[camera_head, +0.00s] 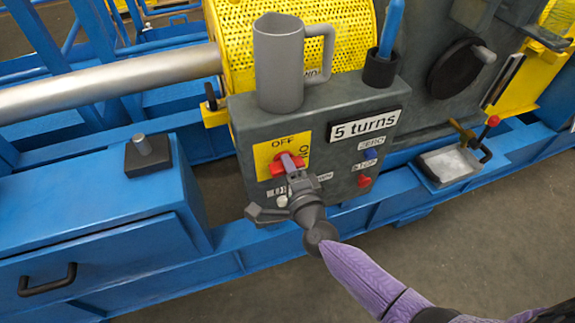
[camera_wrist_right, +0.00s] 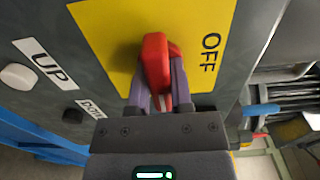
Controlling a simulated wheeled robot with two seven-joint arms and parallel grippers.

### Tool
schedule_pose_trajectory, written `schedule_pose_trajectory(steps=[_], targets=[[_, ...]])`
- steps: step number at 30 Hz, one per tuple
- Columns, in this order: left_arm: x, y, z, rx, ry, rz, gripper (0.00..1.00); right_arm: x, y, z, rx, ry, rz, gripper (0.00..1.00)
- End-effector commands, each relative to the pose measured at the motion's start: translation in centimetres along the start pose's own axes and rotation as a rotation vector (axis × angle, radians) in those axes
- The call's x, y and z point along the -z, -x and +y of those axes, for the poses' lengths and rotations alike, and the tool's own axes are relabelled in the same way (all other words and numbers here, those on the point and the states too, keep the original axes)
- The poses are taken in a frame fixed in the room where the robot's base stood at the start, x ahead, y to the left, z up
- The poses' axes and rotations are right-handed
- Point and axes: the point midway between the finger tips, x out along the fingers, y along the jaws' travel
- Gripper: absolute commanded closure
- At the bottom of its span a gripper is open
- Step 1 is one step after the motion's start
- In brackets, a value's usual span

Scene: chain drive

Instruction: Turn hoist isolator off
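The isolator's red handle (camera_head: 288,164) sits on a yellow plate (camera_head: 262,150) on the front of a grey control box. "OFF" is printed at the plate's top and "ON" at its right side. The handle lies roughly sideways in the head view, across the OFF direction, toward the ON side. My right gripper (camera_head: 291,166) reaches it from below right. In the right wrist view the two purple fingers (camera_wrist_right: 159,88) flank the red handle (camera_wrist_right: 156,62) and appear closed on it. The gripper hides part of the handle and plate. My left gripper is not in view.
The control box (camera_head: 240,125) carries a grey mug (camera_head: 278,70) and a black cup holding a blue-handled tool (camera_head: 391,28). Blue (camera_head: 371,153) and red (camera_head: 364,180) buttons sit right of the gripper. UP and DOWN buttons are close to it. Open floor lies in front.

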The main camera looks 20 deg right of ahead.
Motion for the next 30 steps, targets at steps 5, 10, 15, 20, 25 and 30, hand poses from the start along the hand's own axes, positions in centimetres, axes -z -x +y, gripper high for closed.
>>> schedule_pose_trajectory(steps=[5, 10, 15, 20, 25, 30], targets=[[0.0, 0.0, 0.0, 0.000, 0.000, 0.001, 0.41, 0.0, 0.0, 0.0, -0.001, 0.000, 0.000, 1.00], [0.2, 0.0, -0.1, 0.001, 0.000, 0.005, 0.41, 0.0, 0.0, 0.0, -0.001, 0.005, 0.000, 1.00], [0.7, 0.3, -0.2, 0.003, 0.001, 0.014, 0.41, 0.0, 0.0, -0.1, -0.001, 0.047, 0.000, 1.00], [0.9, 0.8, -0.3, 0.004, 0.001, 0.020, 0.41, 0.0, 0.0, -0.1, -0.002, 0.139, 0.000, 1.00], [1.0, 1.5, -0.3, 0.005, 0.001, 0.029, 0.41, 0.0, 0.0, -0.1, -0.002, 0.286, 0.000, 1.00], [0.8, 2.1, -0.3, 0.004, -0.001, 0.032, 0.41, 0.0, 0.1, -0.1, -0.003, 0.447, -0.001, 1.00]])
